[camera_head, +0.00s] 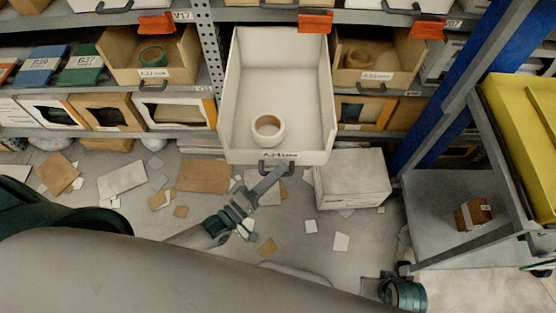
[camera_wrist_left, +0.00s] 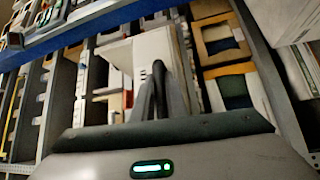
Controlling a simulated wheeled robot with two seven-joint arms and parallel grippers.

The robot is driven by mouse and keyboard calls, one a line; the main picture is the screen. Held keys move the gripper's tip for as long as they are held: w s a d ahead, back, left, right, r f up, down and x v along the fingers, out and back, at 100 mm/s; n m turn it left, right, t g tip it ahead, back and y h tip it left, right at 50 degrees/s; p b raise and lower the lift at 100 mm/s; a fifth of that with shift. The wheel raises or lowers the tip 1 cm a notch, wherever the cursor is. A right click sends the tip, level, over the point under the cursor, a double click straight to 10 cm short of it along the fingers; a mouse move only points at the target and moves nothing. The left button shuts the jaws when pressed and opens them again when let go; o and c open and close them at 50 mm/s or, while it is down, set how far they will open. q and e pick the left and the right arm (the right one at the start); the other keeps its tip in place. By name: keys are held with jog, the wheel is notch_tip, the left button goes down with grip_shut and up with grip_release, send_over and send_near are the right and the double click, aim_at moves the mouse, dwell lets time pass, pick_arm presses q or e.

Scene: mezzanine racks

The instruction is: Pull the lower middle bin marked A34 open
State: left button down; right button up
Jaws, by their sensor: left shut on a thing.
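The white bin marked A34 (camera_head: 232,100) stands pulled far out of the rack in the head view, its open top showing a roll of tape (camera_head: 268,129) near its front. Its label is small, and its dark handle (camera_head: 291,170) is on the front face below it. My left gripper (camera_head: 281,171) is shut on that handle, reaching up from below. In the left wrist view the fingers (camera_wrist_left: 160,92) meet at the pale bin front (camera_wrist_left: 150,50); they hide most of the handle.
Neighbouring bins (camera_head: 150,72) hold other goods. A pale carton (camera_head: 352,178) stands on the floor under the bin's right side. Cardboard scraps (camera_head: 122,180) litter the floor. A cart (camera_head: 455,220) with a yellow tote (camera_head: 520,130) stands at right, beside a blue post (camera_head: 450,85).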

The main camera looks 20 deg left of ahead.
pick_arm(q)
jog(key=shift+s, duration=0.2)
pick_arm(e)
jog(key=shift+f, duration=0.15)
pick_arm(q)
jog(key=c, duration=1.8)
grip_release()
jog(key=shift+o, duration=0.2)
